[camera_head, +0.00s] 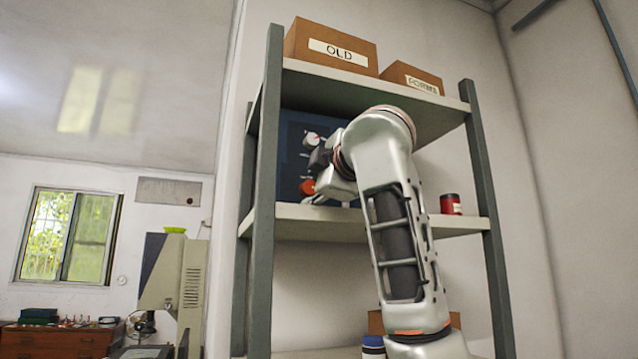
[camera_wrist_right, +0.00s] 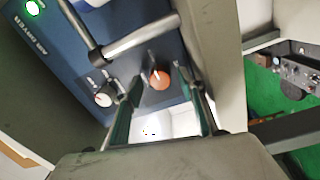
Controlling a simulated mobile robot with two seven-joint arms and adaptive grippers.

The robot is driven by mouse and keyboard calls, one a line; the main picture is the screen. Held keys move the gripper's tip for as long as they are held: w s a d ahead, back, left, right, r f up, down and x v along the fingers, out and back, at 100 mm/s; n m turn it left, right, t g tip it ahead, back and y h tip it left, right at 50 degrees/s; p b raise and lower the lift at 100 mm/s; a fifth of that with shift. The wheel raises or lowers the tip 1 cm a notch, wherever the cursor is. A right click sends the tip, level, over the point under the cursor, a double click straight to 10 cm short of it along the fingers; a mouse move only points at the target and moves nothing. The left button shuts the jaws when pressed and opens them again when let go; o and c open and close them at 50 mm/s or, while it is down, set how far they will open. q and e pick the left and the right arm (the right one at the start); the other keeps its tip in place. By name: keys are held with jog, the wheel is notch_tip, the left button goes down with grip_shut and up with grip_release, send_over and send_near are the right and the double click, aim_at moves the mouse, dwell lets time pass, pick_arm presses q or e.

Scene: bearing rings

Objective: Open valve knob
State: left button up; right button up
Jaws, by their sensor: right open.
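A blue panel box marked AIR DRYER stands on the middle shelf; its face (camera_head: 290,160) is partly hidden by my right arm in the head view. A red-orange round knob (camera_head: 307,187) sits low on that face, and it also shows in the right wrist view (camera_wrist_right: 160,77). A white-faced knob (camera_wrist_right: 103,98) is to its left there. My right gripper (camera_wrist_right: 163,108) is open and empty, its two fingers spread in front of the panel, with the red-orange knob beyond the gap between them. Contact cannot be told. My left gripper is not in view.
The grey shelf unit (camera_head: 262,190) has posts close to my right arm. A red can (camera_head: 450,204) stands to the right on the middle shelf. A metal pipe (camera_wrist_right: 142,40) crosses before the panel.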

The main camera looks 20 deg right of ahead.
jog(key=s, duration=1.2)
jog(key=shift+d+f, duration=0.2)
